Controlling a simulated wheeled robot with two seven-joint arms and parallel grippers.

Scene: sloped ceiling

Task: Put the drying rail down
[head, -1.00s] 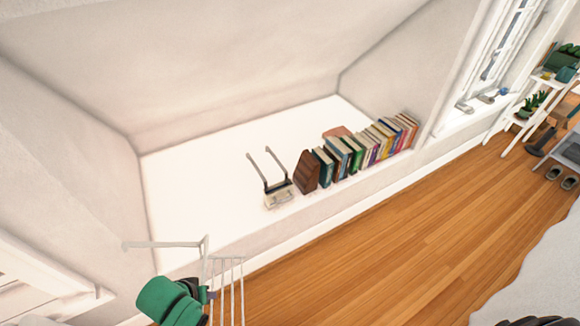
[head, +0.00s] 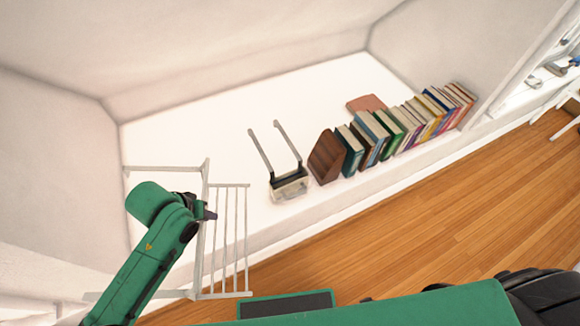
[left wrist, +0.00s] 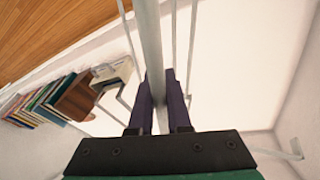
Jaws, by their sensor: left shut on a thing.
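The drying rail (head: 202,240) is a pale grey frame with several thin parallel bars, upright at the left of the head view in front of the white alcove. My left gripper (head: 209,213) is shut on one of its upright posts. In the left wrist view the post of the rail (left wrist: 149,40) runs between the two dark fingers of my left gripper (left wrist: 161,88). My green left arm hides part of the rail. I cannot tell whether its lower end touches the floor. My right gripper cannot be made out.
A white alcove ledge (head: 215,145) holds a small caddy with two raised arms (head: 290,187), a brown wedge-shaped block (head: 326,157) and a row of books (head: 395,135). The ledge's left part looks bare. Open wooden floor (head: 420,210) lies in front.

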